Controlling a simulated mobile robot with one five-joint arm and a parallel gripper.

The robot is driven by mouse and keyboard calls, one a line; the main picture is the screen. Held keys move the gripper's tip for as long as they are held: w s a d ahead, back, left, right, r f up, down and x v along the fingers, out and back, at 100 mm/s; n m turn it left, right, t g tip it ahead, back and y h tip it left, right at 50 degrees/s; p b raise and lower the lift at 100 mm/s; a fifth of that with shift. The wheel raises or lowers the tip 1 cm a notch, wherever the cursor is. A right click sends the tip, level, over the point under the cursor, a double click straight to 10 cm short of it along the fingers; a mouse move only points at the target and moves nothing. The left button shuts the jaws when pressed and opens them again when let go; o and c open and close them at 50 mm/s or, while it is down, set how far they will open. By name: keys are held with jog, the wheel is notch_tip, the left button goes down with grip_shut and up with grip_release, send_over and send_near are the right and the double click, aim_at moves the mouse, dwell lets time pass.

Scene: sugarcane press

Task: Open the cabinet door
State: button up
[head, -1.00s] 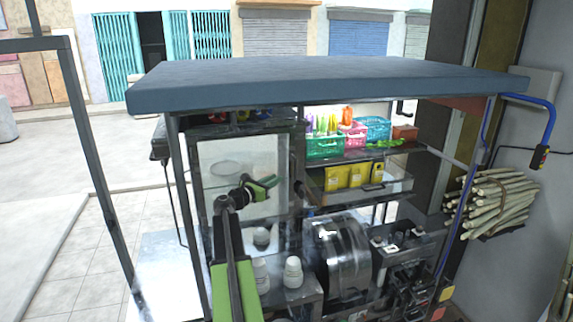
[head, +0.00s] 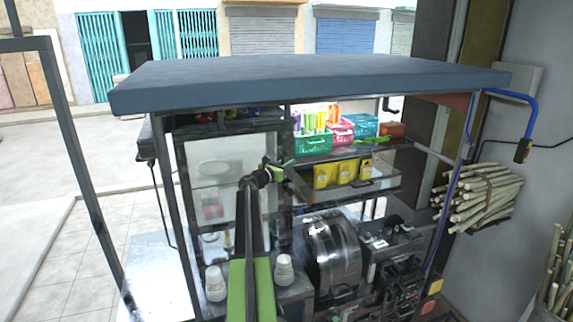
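The cabinet (head: 178,190) stands at the left of the stall, under the blue-grey roof. Its front is a dark-framed glass door (head: 212,165), with pale items dimly visible behind the pane. The door looks closed. My arm reaches up from the bottom middle, in front of the cabinet. My gripper (head: 284,167), with green fingers, is at the right edge of the door frame, near the upper middle. I cannot tell whether it touches the frame. The fingers are small and partly hidden by the wrist, so their opening is unclear.
Right of my gripper, shelves hold coloured baskets (head: 313,146) and yellow packs (head: 341,172). A metal press drum (head: 333,250) stands below. White cups (head: 215,284) sit on the counter beside my arm. Sugarcane bundles (head: 480,195) are at the right. Pavement is open at the left.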

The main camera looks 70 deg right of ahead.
jog(key=shift+c, duration=0.5)
grip_shut()
dwell(0.9)
